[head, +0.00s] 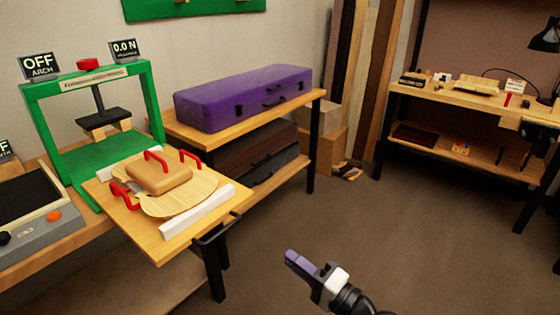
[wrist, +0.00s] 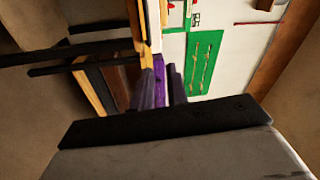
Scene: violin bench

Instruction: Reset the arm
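My gripper (head: 298,262) is low in the head view, over the open floor in front of the benches and apart from everything. Its purplish-grey fingers point up and to the left. In the wrist view, my gripper's two fingers (wrist: 161,86) stand with a narrow gap between them. Purple shows through the gap, which looks like the violin case behind. I see nothing held in the fingers.
A wooden board (head: 152,248) with red clamps juts out from the left bench beside a green press (head: 150,105). A purple case (head: 245,97) lies on a shelf table. A workbench (head: 480,100) stands back right. The middle floor (head: 400,220) is clear.

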